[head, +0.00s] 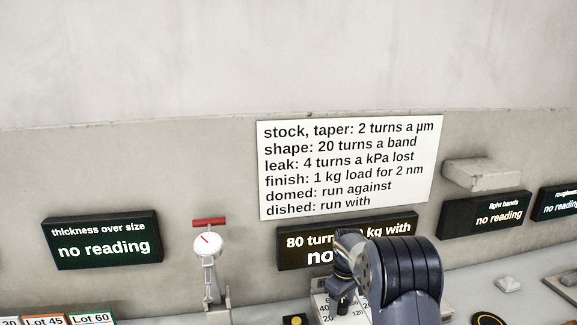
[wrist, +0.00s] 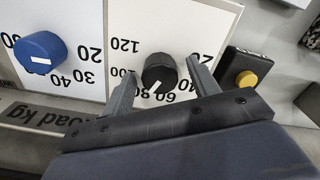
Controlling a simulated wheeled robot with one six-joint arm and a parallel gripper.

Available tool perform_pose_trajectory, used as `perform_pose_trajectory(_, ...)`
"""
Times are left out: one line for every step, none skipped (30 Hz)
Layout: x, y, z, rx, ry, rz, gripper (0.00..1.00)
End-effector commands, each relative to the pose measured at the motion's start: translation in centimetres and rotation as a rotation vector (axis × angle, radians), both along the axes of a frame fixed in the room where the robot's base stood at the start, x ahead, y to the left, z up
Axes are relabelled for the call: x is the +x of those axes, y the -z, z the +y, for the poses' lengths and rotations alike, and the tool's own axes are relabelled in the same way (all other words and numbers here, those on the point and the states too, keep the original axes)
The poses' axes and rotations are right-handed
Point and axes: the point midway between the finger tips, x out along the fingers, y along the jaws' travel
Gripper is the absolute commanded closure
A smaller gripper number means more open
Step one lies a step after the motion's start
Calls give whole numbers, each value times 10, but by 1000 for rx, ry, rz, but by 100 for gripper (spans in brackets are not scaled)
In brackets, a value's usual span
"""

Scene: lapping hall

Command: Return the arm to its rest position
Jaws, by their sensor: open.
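My arm (head: 398,275) rises at the lower right of the head view, bent over a dial panel, and covers part of the display behind it. My gripper (wrist: 160,80) is open in the wrist view, its two fingers on either side of a black knob (wrist: 159,72). I cannot tell whether the fingers touch the knob. The knob has a white pointer mark and sits on a white panel (wrist: 150,22) with printed numbers. In the head view the gripper's fingertips are too small to make out well.
A blue knob (wrist: 41,52) stands left of the black one, and a yellow button (wrist: 246,79) on a dark box is to the right. A dial gauge stand (head: 208,255), a "no reading" display (head: 103,240) and a wall sign (head: 350,165) stand behind. A ledge (head: 489,174) juts out.

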Motion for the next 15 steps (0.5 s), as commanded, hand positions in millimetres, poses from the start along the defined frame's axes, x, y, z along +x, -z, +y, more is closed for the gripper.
perform_pose_trajectory(0, 0, 0, 0, -36, 0, 43)
perform_pose_trajectory(0, 0, 0, 0, -60, 0, 43)
perform_pose_trajectory(0, 0, 0, 0, -93, 0, 43)
perform_pose_trajectory(0, 0, 0, 0, -118, 0, 43)
perform_pose_trajectory(0, 0, 0, 0, -142, 0, 43)
perform_pose_trajectory(0, 0, 0, 0, -175, 0, 43)
perform_pose_trajectory(0, 0, 0, 0, -199, 0, 43)
perform_pose_trajectory(0, 0, 0, 0, -223, 0, 43)
perform_pose_trajectory(0, 0, 0, 0, -255, 0, 43)
perform_pose_trajectory(0, 0, 0, 1, -279, 1, 43)
perform_pose_trajectory(0, 0, 0, 1, -304, 1, 43)
perform_pose_trajectory(0, 0, 0, 1, -337, 1, 43)
perform_pose_trajectory(0, 0, 0, 1, -361, 1, 43)
perform_pose_trajectory(0, 0, 0, 1, -385, 1, 43)
perform_pose_trajectory(0, 0, 0, 1, -418, 1, 43)
